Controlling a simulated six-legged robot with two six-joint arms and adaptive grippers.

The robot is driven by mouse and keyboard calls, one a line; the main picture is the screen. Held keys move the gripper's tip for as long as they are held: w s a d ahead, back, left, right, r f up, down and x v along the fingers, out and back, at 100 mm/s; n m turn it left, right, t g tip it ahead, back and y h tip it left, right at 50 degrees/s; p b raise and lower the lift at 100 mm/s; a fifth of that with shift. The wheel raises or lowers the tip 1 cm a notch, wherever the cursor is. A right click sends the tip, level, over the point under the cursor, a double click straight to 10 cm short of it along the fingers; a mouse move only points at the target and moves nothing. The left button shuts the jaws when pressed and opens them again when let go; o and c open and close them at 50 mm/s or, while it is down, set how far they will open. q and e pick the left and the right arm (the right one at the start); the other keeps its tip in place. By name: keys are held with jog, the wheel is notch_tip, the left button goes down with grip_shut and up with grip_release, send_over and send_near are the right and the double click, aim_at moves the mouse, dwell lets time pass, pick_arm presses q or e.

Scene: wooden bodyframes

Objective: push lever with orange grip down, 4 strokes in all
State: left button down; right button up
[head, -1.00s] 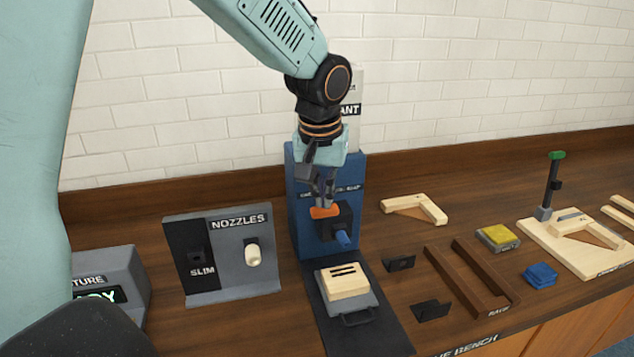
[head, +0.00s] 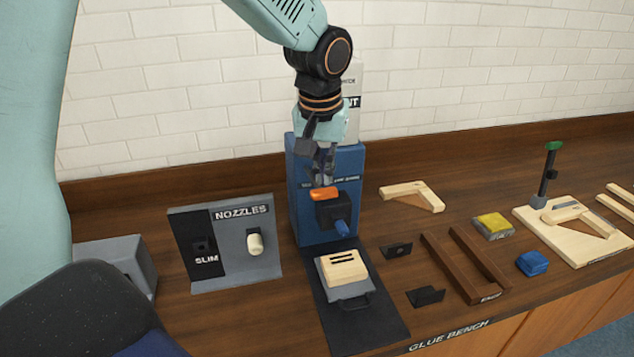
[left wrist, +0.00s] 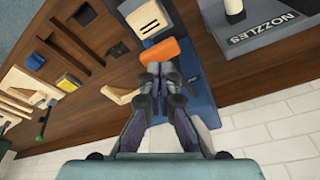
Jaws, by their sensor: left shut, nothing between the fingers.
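The lever's orange grip (head: 325,194) sticks out from the front of a blue dispenser (head: 300,215), above a black block with a blue nozzle (head: 342,228). My left gripper (head: 323,181) is shut and empty, pointing down with its fingertips just above or on the orange grip; I cannot tell if they touch. In the left wrist view the shut fingertips (left wrist: 152,70) sit at the near edge of the orange grip (left wrist: 166,52). A slotted wooden block (head: 343,268) rests on a grey slide below the nozzle. My right gripper is not in view.
A nozzle rack (head: 225,270) with a cream nozzle (head: 255,243) stands left of the dispenser. To the right are black brackets (head: 397,250), a brown rack (head: 465,265), a yellow-topped pad (head: 493,225), a blue block (head: 532,263) and a clamp fixture (head: 590,244).

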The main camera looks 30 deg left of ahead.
aim_at(323, 191)
pick_arm(q)
jog(key=shift+f, duration=0.2)
dwell(0.4)
jog(key=shift+f+b, duration=2.15)
jog(key=shift+f, duration=1.05)
jog(key=shift+r, duration=0.1)
notch_tip(323, 191, up, 4)
jog(key=p, duration=0.4)
jog(key=shift+r, duration=0.25)
jog(key=shift+r+p, duration=1)
jog(key=shift+r, duration=0.1)
jog(key=shift+f, duration=0.25)
